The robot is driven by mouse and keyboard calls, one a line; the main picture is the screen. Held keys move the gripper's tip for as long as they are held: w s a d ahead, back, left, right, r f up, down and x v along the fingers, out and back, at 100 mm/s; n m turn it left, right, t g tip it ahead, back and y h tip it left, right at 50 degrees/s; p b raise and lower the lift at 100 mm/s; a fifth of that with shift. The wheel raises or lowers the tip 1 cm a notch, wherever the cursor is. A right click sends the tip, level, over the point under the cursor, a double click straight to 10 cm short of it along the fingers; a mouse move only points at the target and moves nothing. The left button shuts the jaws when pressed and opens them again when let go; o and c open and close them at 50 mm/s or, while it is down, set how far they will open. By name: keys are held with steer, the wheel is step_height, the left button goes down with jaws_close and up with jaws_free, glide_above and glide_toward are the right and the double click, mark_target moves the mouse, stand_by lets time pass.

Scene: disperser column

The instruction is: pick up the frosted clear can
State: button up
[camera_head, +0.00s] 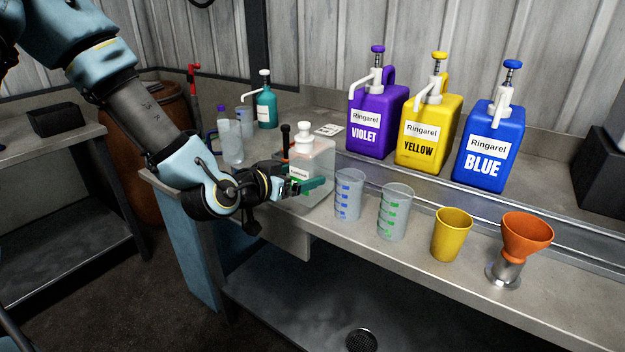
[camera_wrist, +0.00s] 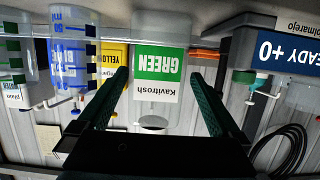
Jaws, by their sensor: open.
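The frosted clear can (camera_head: 319,158) stands on the bench near its left end, with a white cap on top and a white and green label. In the wrist view, which is upside down, the can's label (camera_wrist: 157,85) reads "Kavitrosh GREEN". My gripper (camera_head: 308,187) is at the front of the can, low on its body, and partly covers it in the head view. Its two dark green fingers are spread apart and empty. In the wrist view the label shows between the fingers (camera_wrist: 158,75); I cannot tell whether they touch the can.
A blue-marked beaker (camera_head: 348,195) stands close right of the can, then a green-marked beaker (camera_head: 394,212), a yellow cup (camera_head: 451,235) and an orange funnel (camera_head: 526,236). Violet (camera_head: 376,122), yellow (camera_head: 429,131) and blue (camera_head: 489,146) pump cans stand behind. A teal bottle (camera_head: 266,106) is back left.

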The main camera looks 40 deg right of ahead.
steer(key=x, duration=0.5)
steer(key=shift+s+d, duration=0.1)
steer(key=shift+s, duration=0.05)
steer(key=shift+c, duration=0.2)
steer(key=c, duration=1.2)
